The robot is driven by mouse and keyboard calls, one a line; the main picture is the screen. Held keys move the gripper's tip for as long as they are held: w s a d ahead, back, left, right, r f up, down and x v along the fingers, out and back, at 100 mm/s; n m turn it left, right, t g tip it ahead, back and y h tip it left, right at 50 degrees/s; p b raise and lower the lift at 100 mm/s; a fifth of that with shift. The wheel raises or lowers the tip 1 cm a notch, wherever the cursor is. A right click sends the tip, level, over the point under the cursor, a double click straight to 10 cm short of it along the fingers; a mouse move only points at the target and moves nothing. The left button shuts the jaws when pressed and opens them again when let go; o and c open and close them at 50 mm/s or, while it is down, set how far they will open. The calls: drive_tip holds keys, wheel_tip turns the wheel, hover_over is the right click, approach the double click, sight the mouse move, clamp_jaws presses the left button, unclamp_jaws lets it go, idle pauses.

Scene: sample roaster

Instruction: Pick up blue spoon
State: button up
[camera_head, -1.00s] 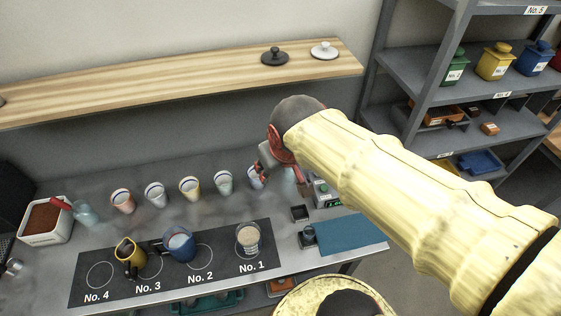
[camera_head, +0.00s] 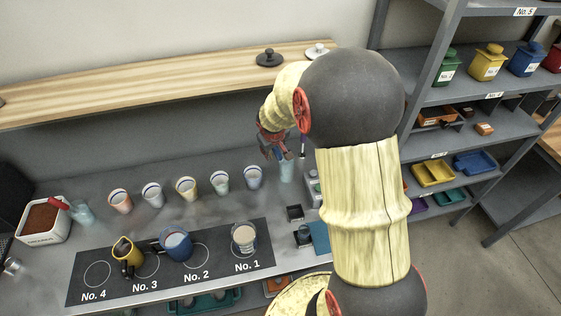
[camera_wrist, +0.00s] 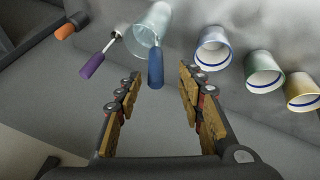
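The blue spoon (camera_wrist: 155,66) leans in a clear glass (camera_wrist: 150,32), its blue handle sticking out over the rim towards my gripper. The glass also shows in the head view (camera_head: 287,171) at the back right of the counter. My gripper (camera_wrist: 160,74) is open and empty. In the wrist view the blue handle appears between its fingertips; I cannot tell how far ahead of them it is. In the head view my gripper (camera_head: 274,144) is above the counter, just left of the glass.
Several cups, such as the blue-rimmed one (camera_head: 253,177), stand in a row left of the glass. A black mat (camera_head: 215,263) holds mugs and a cup in front. A wooden shelf (camera_head: 150,87) runs behind.

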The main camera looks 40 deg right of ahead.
drive_tip(key=x, duration=0.2)
drive_tip(key=b+x, duration=0.1)
drive_tip(key=x, duration=0.2)
drive_tip(key=shift+d+r, duration=0.1)
drive_tip(key=shift+d, duration=0.25)
drive_tip(key=shift+s, duration=0.1)
clamp_jaws()
